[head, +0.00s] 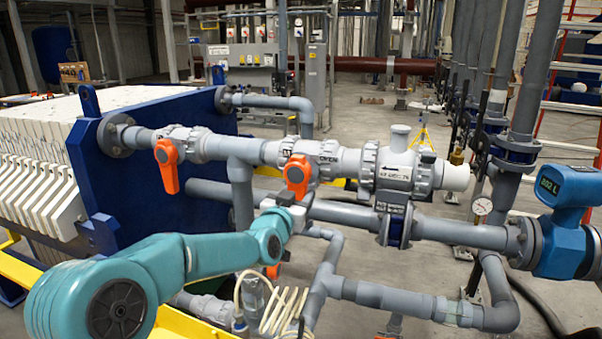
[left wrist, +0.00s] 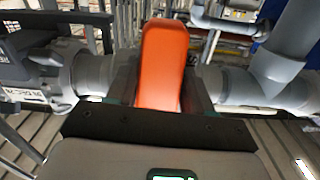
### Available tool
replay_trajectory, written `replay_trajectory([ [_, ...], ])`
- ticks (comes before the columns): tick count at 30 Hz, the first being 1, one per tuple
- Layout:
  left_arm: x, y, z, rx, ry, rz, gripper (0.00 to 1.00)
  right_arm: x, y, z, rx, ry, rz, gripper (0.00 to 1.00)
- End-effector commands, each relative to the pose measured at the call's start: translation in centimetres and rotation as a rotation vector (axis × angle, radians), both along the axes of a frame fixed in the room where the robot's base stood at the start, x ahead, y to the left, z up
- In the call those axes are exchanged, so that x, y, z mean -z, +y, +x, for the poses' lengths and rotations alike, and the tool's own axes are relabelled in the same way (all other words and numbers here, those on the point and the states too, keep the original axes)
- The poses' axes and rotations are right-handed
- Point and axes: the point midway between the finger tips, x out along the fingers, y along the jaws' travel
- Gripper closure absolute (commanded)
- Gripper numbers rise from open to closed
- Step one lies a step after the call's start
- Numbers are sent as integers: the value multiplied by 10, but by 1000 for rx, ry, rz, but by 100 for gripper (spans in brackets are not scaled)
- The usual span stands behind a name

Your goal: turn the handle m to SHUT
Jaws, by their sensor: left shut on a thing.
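An orange valve handle (head: 297,170) hangs down from the middle grey valve on the upper pipe. In the left wrist view the orange handle (left wrist: 163,60) stands between the two dark fingers, in front of the grey pipe. The handle's lower end is hidden by the gripper. My right gripper is not in view.
A second orange handle (head: 166,166) hangs on the valve to the left. A white fitting with an arrow plate (head: 396,172) is to the right. A lower grey pipe (head: 345,213) runs just behind the gripper. A pressure gauge (head: 482,206) and blue flow meter (head: 565,220) are farther right.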

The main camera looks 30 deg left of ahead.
Motion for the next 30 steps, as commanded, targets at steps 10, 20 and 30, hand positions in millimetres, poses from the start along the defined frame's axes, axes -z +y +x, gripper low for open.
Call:
replay_trajectory([
  [10, -2, 2, -1, -5, -4, -1, 28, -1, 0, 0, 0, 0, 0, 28],
  [20, 2, -7, -38, -4, -5, -2, 28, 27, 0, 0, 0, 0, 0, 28],
  [30, -1, -15, -69, -3, -3, -2, 28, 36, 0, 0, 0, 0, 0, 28],
])
